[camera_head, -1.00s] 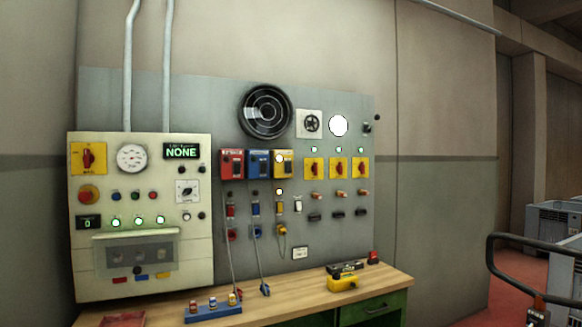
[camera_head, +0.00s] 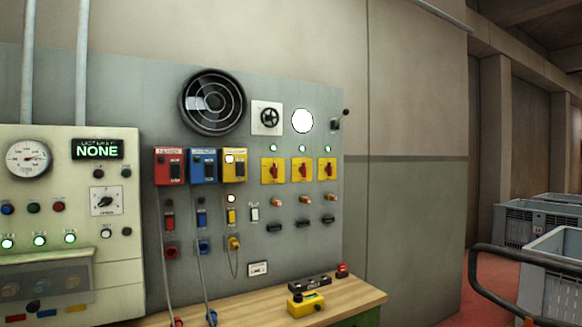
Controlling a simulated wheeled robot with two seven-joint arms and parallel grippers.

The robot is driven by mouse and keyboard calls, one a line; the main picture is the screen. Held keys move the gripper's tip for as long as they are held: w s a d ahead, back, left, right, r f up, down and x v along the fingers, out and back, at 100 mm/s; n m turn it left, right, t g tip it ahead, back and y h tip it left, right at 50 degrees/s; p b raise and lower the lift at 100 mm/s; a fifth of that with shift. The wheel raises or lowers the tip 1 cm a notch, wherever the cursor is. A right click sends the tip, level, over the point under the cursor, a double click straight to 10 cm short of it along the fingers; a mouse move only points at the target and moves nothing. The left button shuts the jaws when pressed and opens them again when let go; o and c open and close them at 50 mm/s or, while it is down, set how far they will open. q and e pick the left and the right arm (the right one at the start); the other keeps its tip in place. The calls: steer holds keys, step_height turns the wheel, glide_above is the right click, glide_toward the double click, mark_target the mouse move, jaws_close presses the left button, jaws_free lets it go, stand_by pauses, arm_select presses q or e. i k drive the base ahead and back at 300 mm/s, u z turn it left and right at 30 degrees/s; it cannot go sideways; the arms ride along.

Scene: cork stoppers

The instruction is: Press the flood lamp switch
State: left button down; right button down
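The grey wall panel (camera_head: 335,240) carries several switches, and I cannot read a label that marks the flood lamp switch. A bright white round lamp (camera_head: 302,121) is near its upper right. A small dark toggle with a ball-tipped lever (camera_head: 337,124) sits just right of the lamp. A small white rocker switch (camera_head: 254,213) is lower, left of the black and orange plugs. Three yellow plates with red rotary switches (camera_head: 302,170) are below the lamp, each under a green light. Neither of my grippers is in view.
A cream control cabinet (camera_head: 118,258) is at the left. A wooden bench (camera_head: 350,296) below the panel holds a yellow device (camera_head: 305,303) and a black tool (camera_head: 309,283). Grey crates (camera_head: 527,222) and a dark curved rail (camera_head: 500,250) are at the right.

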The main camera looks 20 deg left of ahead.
mark_target(240, 166)
steer(key=z, duration=0.05)
steer(key=i, duration=1)
steer(key=u, duration=0.8)
steer(key=i, duration=0.55)
steer(key=u, duration=0.4)
